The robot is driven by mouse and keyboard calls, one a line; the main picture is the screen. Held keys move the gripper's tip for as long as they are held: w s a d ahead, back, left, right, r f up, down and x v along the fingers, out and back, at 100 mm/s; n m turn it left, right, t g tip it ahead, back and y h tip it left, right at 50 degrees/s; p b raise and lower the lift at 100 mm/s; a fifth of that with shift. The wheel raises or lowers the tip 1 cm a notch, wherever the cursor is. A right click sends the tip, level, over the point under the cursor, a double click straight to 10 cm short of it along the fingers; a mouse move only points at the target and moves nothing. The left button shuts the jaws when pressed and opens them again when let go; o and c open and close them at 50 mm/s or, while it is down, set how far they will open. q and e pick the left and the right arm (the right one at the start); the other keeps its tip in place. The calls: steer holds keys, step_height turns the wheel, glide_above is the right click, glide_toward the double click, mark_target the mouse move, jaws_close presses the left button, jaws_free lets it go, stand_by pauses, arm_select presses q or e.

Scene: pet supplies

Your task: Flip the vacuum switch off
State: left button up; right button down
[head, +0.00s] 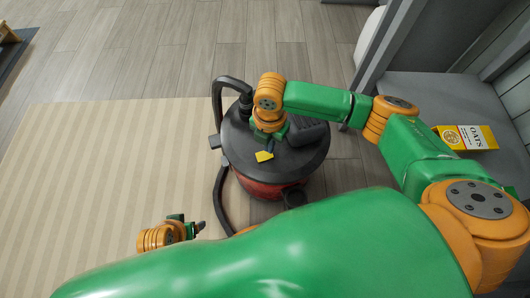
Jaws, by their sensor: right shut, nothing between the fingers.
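The vacuum (315,157) stands upright, with a black round lid, a red lower body and a black hose looping at its left side. My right gripper (269,148) reaches down over the middle of the lid, shut and empty. A small yellow piece (264,156) shows on the lid just below its fingertips; I cannot tell whether it is the switch or a label. No switch shows clearly, and the wrist covers part of the lid. My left gripper (200,227) is low at the lower left, apart from the vacuum; its finger opening is unclear.
A striped beige rug (90,180) lies on the left over a grey wood floor (190,50). A grey shelf unit (425,90) stands at the right, holding a yellow oats box (468,137). The floor behind the vacuum is clear.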

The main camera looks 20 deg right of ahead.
arm_select(q)
steer(key=shift+f+b, duration=0.6)
arm_select(e)
steer(key=shift+f, duration=1.15)
stand_by(0.4)
steer(key=shift+s, duration=0.1)
steer(key=shift+r, duration=0.15)
step_height(320, 180, up, 3)
steer(key=p, duration=0.4)
steer(key=shift+r+p, duration=0.75)
steer(key=shift+p, duration=0.25)
steer(key=shift+r+p, duration=0.85)
steer(key=shift+p, duration=0.15)
steer(key=shift+r+p, duration=0.35)
steer(key=shift+p, duration=0.1)
arm_select(q)
steer(key=s+a+f, duration=0.3)
steer(key=s+f, duration=0.3)
steer(key=s, duration=0.1)
steer(key=shift+s+a+g+y, duration=0.2)
steer(key=shift+a+g+y, duration=0.1)
steer(key=shift+g, duration=0.1)
arm_select(e)
steer(key=shift+f, duration=0.1)
